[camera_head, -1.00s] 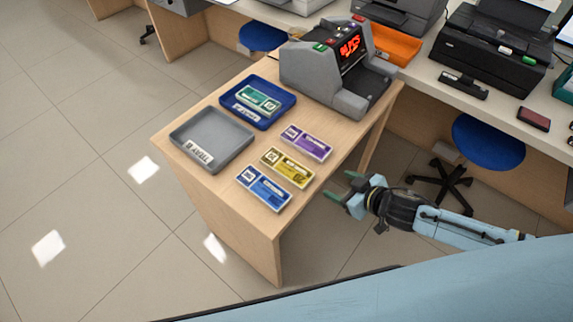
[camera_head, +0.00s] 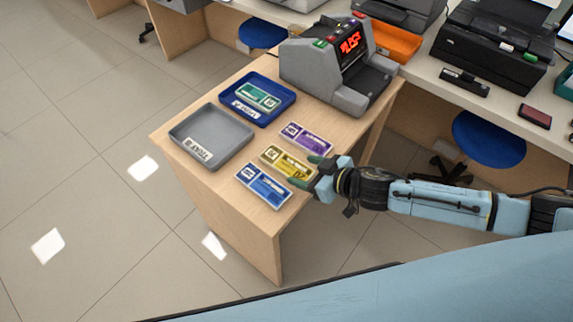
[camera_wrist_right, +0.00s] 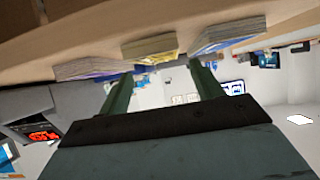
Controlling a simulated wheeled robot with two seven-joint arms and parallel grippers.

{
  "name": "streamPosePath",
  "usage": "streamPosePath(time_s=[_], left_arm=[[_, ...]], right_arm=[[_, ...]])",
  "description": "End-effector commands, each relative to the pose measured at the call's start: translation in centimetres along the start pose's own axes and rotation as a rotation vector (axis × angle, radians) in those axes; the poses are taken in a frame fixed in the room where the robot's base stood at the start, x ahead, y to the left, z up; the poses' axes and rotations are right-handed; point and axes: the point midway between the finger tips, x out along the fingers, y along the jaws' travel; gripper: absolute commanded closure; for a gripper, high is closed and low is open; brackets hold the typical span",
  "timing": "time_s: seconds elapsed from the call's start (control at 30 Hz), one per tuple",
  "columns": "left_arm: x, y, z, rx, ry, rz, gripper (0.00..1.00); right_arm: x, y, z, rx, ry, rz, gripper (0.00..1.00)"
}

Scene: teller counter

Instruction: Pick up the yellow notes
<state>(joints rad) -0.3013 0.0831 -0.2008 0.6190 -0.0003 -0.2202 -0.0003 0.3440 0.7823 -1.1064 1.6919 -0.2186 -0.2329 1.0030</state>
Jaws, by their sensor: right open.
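The yellow notes (camera_head: 285,161) lie flat on the wooden table, between the purple notes (camera_head: 306,138) and the blue notes (camera_head: 263,185). My right gripper (camera_head: 304,172) is open and empty at the table's right edge, its fingertips close to the right end of the yellow notes. In the right wrist view, the yellow notes (camera_wrist_right: 150,47) show above and between the two open fingers (camera_wrist_right: 160,85), with the other two bundles to either side. I cannot tell whether the fingers touch anything. My left gripper is not in view.
A grey tray (camera_head: 238,150) and a blue tray (camera_head: 283,112) holding green notes (camera_head: 258,96) lie left of and behind the bundles. A grey counting machine (camera_head: 310,73) stands at the table's back. The purple and blue notes flank the yellow ones closely.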

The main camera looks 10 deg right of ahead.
Motion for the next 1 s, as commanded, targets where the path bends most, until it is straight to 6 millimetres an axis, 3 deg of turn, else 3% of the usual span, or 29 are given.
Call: streamPosePath(time_s=[0.3,0.63,0.9,1.0], left_arm=[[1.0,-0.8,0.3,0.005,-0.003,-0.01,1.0],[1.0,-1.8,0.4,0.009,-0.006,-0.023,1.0],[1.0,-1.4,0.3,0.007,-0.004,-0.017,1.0],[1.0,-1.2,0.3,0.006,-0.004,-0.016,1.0]], right_arm=[[4.3,0.2,-0.1,-0.001,0.002,-0.001,0.35],[5.0,0.2,-0.2,0.0,0.0,-0.002,0.35],[5.0,0.2,-0.2,0.0,0.0,-0.002,0.68],[5.0,0.2,-0.2,0.0,0.0,-0.002,0.68]])
